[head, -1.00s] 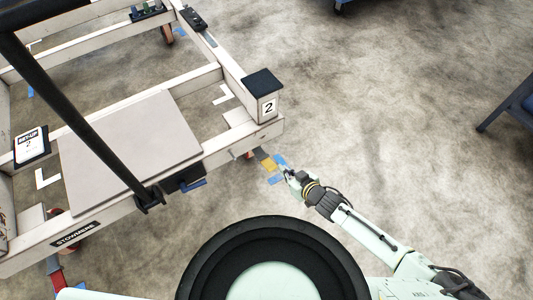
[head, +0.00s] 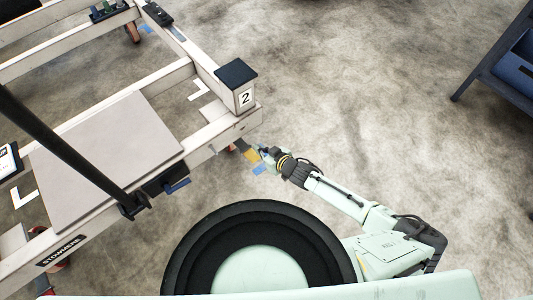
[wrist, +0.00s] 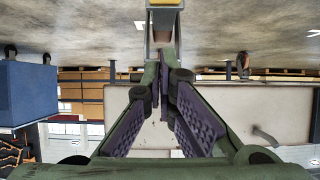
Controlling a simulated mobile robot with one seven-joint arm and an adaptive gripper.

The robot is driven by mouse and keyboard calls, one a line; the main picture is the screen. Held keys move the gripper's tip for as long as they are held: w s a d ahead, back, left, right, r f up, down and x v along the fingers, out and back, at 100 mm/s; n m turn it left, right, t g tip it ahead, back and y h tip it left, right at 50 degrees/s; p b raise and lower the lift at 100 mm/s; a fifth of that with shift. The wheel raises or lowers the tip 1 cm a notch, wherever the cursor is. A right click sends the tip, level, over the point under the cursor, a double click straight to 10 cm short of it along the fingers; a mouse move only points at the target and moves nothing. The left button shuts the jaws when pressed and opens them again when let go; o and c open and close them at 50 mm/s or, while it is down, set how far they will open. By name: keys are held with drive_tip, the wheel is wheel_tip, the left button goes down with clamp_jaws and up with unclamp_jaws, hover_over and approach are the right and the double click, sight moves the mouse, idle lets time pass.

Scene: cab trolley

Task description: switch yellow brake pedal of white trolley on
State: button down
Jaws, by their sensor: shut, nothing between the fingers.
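The white trolley (head: 205,138) fills the left of the head view. Its yellow brake pedal (head: 252,156) sticks out low beside the near corner post marked 2, above the floor. My gripper (head: 265,153) is just right of the pedal, very close to it. In the wrist view, my gripper (wrist: 165,75) is shut with nothing between its fingers. A grey lever with a yellow part (wrist: 165,3), which looks like the pedal, shows at the top edge just beyond the fingertips. I cannot tell whether they touch.
A red pedal-like part (head: 48,288) is at the trolley's lower left. A black bar (head: 70,150) slants over the trolley deck. A blue-framed stand (head: 510,60) is at the upper right. The floor (head: 370,100) between is clear.

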sight(257, 157)
drive_tip(key=x, duration=0.4)
drive_tip(key=shift+a, duration=0.1)
drive_tip(key=f, duration=0.2)
drive_tip(key=shift+s+d+f, duration=0.25)
drive_tip(key=shift+s+d+f+b, duration=0.1)
drive_tip(key=shift+s+f+b, duration=0.15)
drive_tip(key=shift+f, duration=0.45)
drive_tip(key=shift+f, duration=0.1)
